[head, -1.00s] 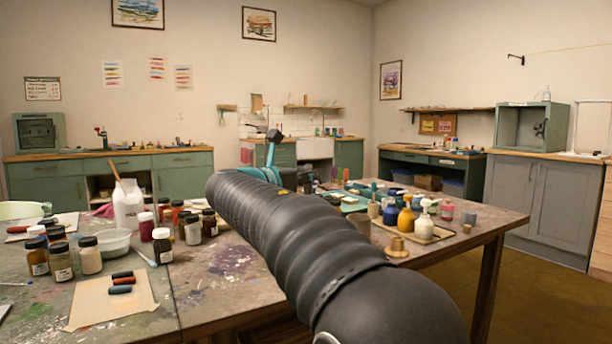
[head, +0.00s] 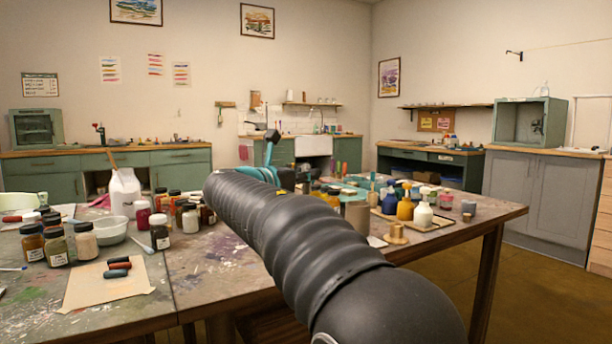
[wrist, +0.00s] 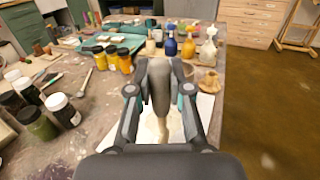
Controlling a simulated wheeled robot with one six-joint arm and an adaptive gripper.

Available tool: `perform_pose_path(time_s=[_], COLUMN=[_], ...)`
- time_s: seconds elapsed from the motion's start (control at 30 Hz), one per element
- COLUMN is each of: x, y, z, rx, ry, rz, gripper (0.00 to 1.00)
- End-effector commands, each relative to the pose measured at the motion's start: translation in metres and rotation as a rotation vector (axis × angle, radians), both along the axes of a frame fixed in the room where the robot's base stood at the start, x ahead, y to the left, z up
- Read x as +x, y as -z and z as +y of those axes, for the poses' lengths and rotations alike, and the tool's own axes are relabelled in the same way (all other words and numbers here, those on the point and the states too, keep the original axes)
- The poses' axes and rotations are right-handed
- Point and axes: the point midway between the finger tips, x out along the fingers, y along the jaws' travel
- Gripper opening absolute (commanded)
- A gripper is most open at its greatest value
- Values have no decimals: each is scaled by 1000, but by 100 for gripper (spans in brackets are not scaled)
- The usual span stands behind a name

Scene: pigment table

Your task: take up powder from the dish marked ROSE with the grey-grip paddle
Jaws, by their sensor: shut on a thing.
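My gripper (wrist: 160,66) is in the wrist view, its two fingers drawn together above the table. It is shut on a long grey piece, which I take to be the grip of the grey-grip paddle (wrist: 160,92). A pale beige shape shows below it between the finger links; I cannot tell if it is part of the paddle. In the head view my dark arm hides the gripper and the paddle. I can read no ROSE mark in either view, so I cannot pick out that dish.
Blue, yellow and white bottles (head: 404,206) stand on a tray at the table's right. A brown cylinder (head: 357,218) and a wooden spool (head: 396,234) are nearby.

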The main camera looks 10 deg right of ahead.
Motion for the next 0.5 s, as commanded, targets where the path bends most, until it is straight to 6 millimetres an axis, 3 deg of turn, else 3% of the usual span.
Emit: perform_pose_path(time_s=[0.5], x=[0], y=[3], z=[0], rx=[0], ry=[0], rz=[0], gripper=[0])
